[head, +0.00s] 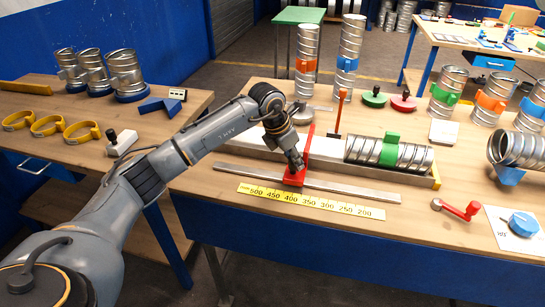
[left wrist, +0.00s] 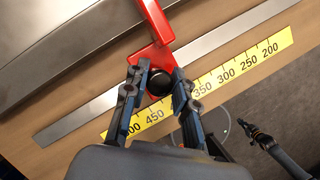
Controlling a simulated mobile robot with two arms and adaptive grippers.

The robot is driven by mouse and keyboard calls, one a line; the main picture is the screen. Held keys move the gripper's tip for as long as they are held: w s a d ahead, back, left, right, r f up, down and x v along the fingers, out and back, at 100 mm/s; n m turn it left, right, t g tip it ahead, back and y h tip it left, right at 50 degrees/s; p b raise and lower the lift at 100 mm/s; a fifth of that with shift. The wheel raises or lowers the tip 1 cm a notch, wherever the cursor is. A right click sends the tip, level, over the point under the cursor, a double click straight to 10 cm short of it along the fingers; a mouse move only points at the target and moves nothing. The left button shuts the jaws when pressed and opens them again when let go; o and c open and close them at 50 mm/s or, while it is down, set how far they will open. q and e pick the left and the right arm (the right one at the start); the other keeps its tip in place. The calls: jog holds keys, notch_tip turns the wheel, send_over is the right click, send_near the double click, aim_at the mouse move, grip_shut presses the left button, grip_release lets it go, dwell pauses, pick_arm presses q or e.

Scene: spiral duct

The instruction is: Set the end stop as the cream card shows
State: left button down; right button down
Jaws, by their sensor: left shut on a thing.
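The red end stop (head: 293,178) sits on the steel rail (head: 345,186), with its red arm reaching back across the grey bed. In the head view it stands roughly behind the 400 mark of the yellow scale (head: 310,201). My left gripper (head: 299,165) is on it from above. In the left wrist view, the left gripper's fingers (left wrist: 160,74) close on either side of the black knob (left wrist: 159,83) of the stop. A pale card (head: 443,132) lies at the back right; its marks are unreadable. My right gripper (left wrist: 250,128) seems to show small in the left wrist view.
A spiral duct with a green collar (head: 390,153) lies on the bed right of the stop. A red crank (head: 457,209) and a blue dial on a white sheet (head: 523,224) are farther right.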

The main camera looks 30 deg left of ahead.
pick_arm(q)
jog(key=shift+w+d, duration=0.15)
jog(key=shift+d, duration=0.5)
jog(key=shift+w+d, duration=0.15)
jog(key=shift+d, duration=0.5)
jog(key=c, duration=1.1)
grip_release()
jog(key=shift+o, duration=0.2)
jog(key=shift+a, duration=0.1)
jog(key=v, duration=1.2)
